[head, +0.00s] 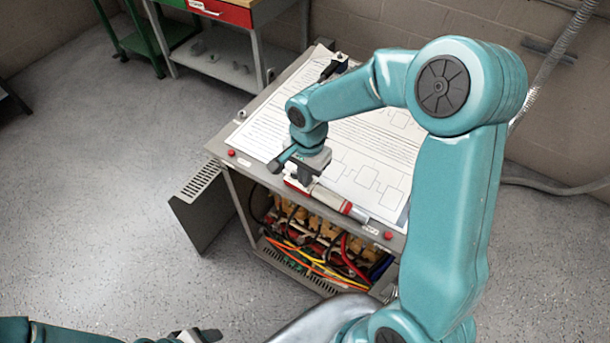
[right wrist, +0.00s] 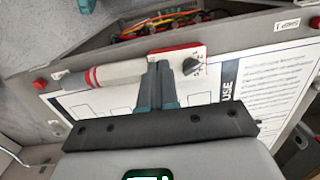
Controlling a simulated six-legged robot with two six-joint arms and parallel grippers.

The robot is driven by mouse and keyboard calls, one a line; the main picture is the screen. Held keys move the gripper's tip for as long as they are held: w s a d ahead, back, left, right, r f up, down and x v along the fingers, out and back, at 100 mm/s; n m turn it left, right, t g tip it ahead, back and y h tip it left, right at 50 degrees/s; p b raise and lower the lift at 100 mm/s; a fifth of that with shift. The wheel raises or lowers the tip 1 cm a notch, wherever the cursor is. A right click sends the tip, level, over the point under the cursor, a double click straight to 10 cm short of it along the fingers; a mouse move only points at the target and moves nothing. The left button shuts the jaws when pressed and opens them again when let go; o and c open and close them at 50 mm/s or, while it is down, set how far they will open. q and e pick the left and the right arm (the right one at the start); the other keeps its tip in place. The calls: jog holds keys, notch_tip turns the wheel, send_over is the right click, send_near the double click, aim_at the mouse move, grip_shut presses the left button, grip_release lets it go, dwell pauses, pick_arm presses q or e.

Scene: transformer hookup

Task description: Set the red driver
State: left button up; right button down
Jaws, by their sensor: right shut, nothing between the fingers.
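The red driver (head: 343,206) lies along the front edge of the cabinet's sloped top. It has a grey-white body with a red band near its right end in the head view. The right wrist view shows its grey body (right wrist: 112,76) reaching to a red-edged white block with a black knob (right wrist: 192,67) and small markings. My right gripper (head: 303,180) is over the driver's left end. Its fingers (right wrist: 160,68) are shut and empty, beside the knob and apart from it. My left gripper (head: 200,335) shows only partly at the bottom edge; its jaw opening is unclear.
A printed diagram sheet (head: 372,150) covers the cabinet top (head: 240,125). A black tool (head: 330,70) lies at its far edge. Below, the open cabinet bay holds coloured cables (head: 310,262). A grey door (head: 200,215) stands open at left. A bench (head: 215,50) stands behind.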

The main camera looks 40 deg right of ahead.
aim_at(303, 189)
jog(key=shift+w+f, duration=0.15)
jog(key=shift+f, duration=0.8)
jog(key=shift+r, duration=0.1)
jog(key=f+b, duration=0.1)
jog(key=b, duration=0.2)
jog(key=shift+a+f+h, duration=0.15)
jog(key=shift+f+h, duration=0.15)
jog(key=shift+r+b, duration=0.3)
jog(key=shift+s+a+r, duration=0.1)
jog(key=shift+s+r, duration=0.1)
jog(key=shift+s, duration=0.05)
jog(key=shift+w, duration=0.1)
